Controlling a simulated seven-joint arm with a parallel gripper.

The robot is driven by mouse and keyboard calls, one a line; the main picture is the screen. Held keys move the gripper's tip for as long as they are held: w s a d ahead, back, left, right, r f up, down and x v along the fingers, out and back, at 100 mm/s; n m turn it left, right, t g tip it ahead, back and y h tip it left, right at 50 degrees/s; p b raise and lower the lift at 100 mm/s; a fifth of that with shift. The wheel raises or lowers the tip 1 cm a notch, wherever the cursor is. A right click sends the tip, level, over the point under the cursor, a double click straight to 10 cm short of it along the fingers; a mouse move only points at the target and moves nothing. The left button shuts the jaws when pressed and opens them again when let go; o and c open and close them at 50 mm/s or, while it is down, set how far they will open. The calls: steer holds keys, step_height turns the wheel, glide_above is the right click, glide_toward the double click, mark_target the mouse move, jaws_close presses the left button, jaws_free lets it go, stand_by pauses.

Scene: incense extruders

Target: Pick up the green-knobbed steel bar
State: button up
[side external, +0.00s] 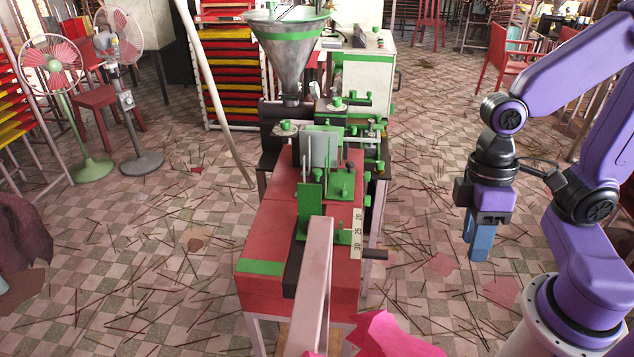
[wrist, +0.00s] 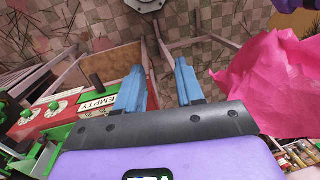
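My gripper (side external: 479,248) hangs fingers-down over the floor, to the right of the red extruder machine (side external: 285,230) and apart from it. In the wrist view its two blue fingers (wrist: 156,70) are spread with nothing between them. Several green knobs and fittings (side external: 343,190) sit on top of the machine. I cannot tell which part is the green-knobbed steel bar; it may be among these fittings. A dark rod (side external: 374,254) sticks out of the machine's right side.
A steel funnel (side external: 288,60) with a green rim stands over the machine's far end. Bright pink sheeting (side external: 390,335) lies at the near end, and also at right in the wrist view (wrist: 265,85). Two fans (side external: 125,95) stand at left. Thin sticks litter the tiled floor.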

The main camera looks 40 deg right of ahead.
steer(key=w+a+f+m+g+y, duration=0.15)
steer(key=w+a+m+y, duration=0.25)
steer(key=w+m, duration=0.45)
steer(key=m+t+y, duration=0.4)
steer(key=m+t, duration=0.8)
steer(key=m, duration=1.5)
glide_toward(317, 170)
steer(key=x, duration=0.5)
steer(key=shift+s+a+f, duration=0.1)
steer(key=shift+s+f, duration=0.05)
steer(key=shift+x, duration=2.5)
jaws_close()
